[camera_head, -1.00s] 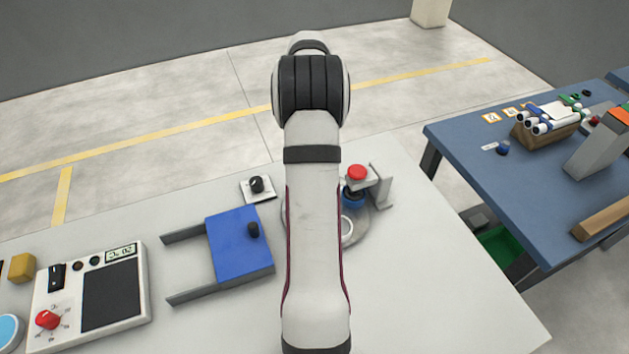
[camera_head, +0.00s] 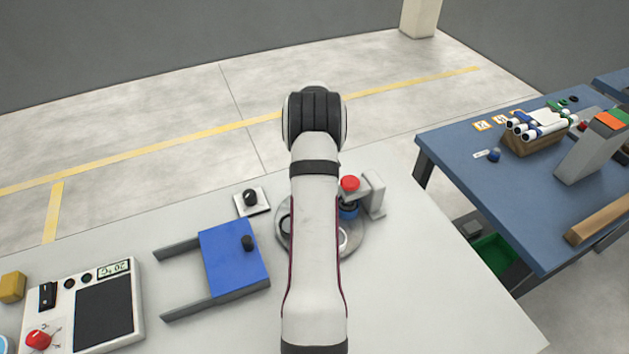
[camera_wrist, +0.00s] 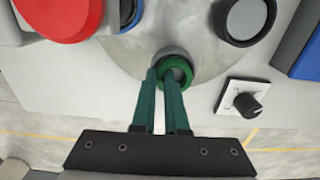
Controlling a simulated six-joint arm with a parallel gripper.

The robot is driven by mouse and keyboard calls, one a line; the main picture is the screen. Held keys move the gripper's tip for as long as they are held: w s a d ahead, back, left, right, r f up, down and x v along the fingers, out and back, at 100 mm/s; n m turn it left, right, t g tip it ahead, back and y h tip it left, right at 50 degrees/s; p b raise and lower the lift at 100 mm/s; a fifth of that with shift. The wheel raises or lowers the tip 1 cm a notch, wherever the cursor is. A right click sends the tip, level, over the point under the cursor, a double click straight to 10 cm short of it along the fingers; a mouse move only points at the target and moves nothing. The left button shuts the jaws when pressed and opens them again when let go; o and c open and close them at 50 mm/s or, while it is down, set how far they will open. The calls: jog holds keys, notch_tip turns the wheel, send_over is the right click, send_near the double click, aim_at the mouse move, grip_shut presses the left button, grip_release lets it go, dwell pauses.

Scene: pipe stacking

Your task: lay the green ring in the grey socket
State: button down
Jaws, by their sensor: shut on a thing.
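The green ring (camera_wrist: 177,71) is at the tips of my gripper (camera_wrist: 162,76), whose two teal fingers are shut on it. Right behind the ring in the wrist view is a round grey part (camera_wrist: 170,53), which looks like the grey socket. The ring partly overlaps it; I cannot tell whether they touch. Both are over a round grey metal plate (camera_wrist: 120,48), which also shows in the head view (camera_head: 358,246). In the head view my arm hides the gripper, the ring and part of the plate.
A red button (camera_head: 350,183) on a grey bracket (camera_head: 376,195) stands at the plate's edge. A dark-rimmed round part (camera_wrist: 244,20) is on the plate. A black knob (camera_head: 251,198) and a blue slide block (camera_head: 233,258) lie left of the plate. The table's right front is clear.

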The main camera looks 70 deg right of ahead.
jog(key=shift+f, duration=0.55)
jog(key=c, duration=0.9)
grip_release()
jog(key=shift+w+a, duration=0.1)
jog(key=shift+c, duration=0.2)
notch_tip(320, 180, up, 13)
jog(key=w+a+r+n, duration=0.1)
jog(key=w+a+r, duration=0.2)
jog(key=a, duration=0.4)
jog(key=w+a+r, duration=0.2)
jog(key=w+a, duration=0.2)
jog(key=a, duration=0.3)
jog(key=w+a+r+n, duration=0.1)
jog(key=w+a+r, duration=0.2)
jog(key=a, duration=0.4)
jog(key=s+a+y, duration=0.1)
jog(key=s+a, duration=0.2)
jog(key=a, duration=0.7)
jog(key=s+a, duration=0.2)
jog(key=a, duration=0.8)
jog(key=s+a+f+n, duration=0.1)
jog(key=s+a+f, duration=0.1)
jog(key=s+a, duration=0.6)
jog(key=s, duration=0.2)
jog(key=shift+s+a+f+y, duration=0.2)
jog(key=shift+s+f+y, duration=0.1)
jog(key=shift+f+y, duration=0.1)
